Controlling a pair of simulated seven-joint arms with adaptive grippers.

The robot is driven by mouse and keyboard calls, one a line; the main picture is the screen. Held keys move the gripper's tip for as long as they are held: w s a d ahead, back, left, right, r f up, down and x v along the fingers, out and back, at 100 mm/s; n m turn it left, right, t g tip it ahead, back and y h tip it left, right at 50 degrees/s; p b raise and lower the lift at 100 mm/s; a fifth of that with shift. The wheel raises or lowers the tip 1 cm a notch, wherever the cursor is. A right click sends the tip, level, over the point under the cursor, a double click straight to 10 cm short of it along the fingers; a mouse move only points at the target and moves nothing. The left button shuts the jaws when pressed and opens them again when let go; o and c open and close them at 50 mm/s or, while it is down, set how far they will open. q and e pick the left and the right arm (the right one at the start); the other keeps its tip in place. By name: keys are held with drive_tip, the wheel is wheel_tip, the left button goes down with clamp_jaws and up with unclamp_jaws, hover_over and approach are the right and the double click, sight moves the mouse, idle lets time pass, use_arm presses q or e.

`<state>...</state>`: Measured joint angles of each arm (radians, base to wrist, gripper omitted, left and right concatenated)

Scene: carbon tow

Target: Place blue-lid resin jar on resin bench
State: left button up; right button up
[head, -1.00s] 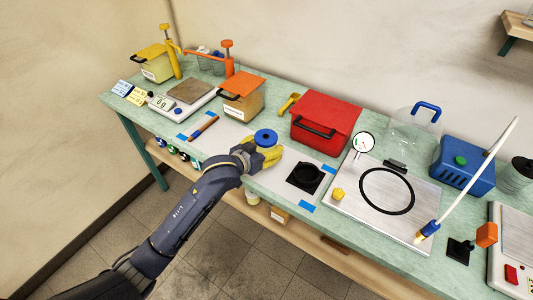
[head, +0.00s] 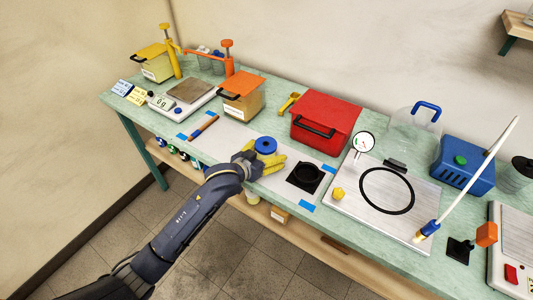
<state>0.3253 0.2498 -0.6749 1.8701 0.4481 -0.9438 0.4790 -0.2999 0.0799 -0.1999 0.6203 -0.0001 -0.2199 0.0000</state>
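The blue-lid jar (head: 265,144) stands upright at the front middle of the bench (head: 226,118), on the pale mat. Its body is partly hidden behind my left gripper's yellow fingers. My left gripper (head: 277,162) comes in from the front left, low beside the jar. Its fingers look spread apart, and they lie in front of the jar's lower part; whether they touch it I cannot tell. My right gripper is not in view.
A red box (head: 325,121) stands behind to the right. A brown-handled tool (head: 204,126) lies left. An orange-lidded container (head: 241,97) and a scale (head: 182,100) stand farther left.

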use_arm(q)
drive_tip(key=shift+o, duration=0.4)
drive_tip(key=shift+r, duration=0.1)
drive_tip(key=shift+s+r, duration=0.1)
drive_tip(key=shift+r, duration=0.05)
drive_tip(key=v, duration=1.1)
drive_tip(key=shift+s+a+r, duration=0.15)
drive_tip(key=shift+s+a, duration=0.1)
drive_tip(key=shift+a, duration=0.05)
